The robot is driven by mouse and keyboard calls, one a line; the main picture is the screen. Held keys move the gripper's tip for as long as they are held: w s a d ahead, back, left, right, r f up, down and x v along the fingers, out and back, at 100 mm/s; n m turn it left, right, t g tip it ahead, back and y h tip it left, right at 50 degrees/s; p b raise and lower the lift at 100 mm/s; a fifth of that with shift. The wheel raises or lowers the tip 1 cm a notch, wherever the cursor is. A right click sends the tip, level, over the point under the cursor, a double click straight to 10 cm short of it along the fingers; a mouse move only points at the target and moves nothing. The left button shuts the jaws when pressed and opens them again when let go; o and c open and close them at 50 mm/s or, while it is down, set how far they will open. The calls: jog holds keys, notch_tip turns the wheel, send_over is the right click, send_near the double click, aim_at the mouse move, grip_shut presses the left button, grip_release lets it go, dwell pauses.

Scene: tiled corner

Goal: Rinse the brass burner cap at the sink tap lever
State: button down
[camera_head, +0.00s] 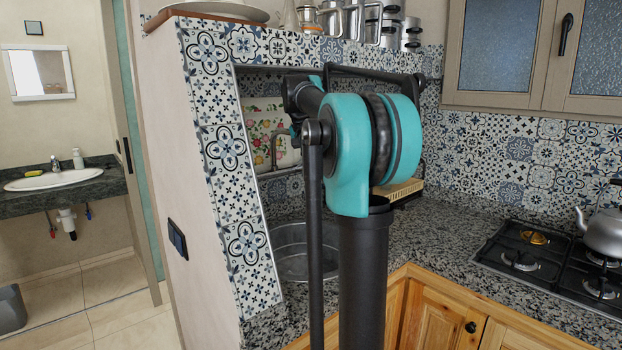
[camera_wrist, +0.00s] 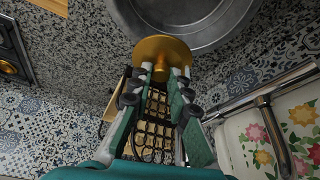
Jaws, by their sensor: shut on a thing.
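The brass burner cap (camera_wrist: 150,48) is a round golden disc at the upper middle of the wrist view. My gripper (camera_wrist: 166,72) is shut on it, with both fingertips at its near side. The cap is beside the rim of the round metal sink (camera_wrist: 205,38) and overlaps it in the picture. The metal tap (camera_wrist: 266,98) is to the right of my gripper, apart from the cap. In the head view the sink (camera_head: 305,262) and tap (camera_head: 274,150) show partly behind my arm, which hides my gripper and the cap.
The black hob (camera_head: 560,262) with a brass burner (camera_head: 533,238) and a kettle (camera_head: 604,232) is on the speckled counter (camera_head: 440,236) at right. A wooden rack (camera_head: 400,190) stands behind my arm. Floral plates (camera_wrist: 298,116) stand behind the tap. A tiled wall (camera_head: 225,130) edges the sink's left.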

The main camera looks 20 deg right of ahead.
jog(key=s+d, duration=0.1)
jog(key=s, duration=0.7)
jog(key=shift+d, duration=0.2)
dwell(0.5)
dwell(1.2)
jog(key=s+r, duration=0.4)
jog(key=s, duration=0.1)
jog(key=shift+d, duration=0.4)
dwell(0.3)
dwell(0.4)
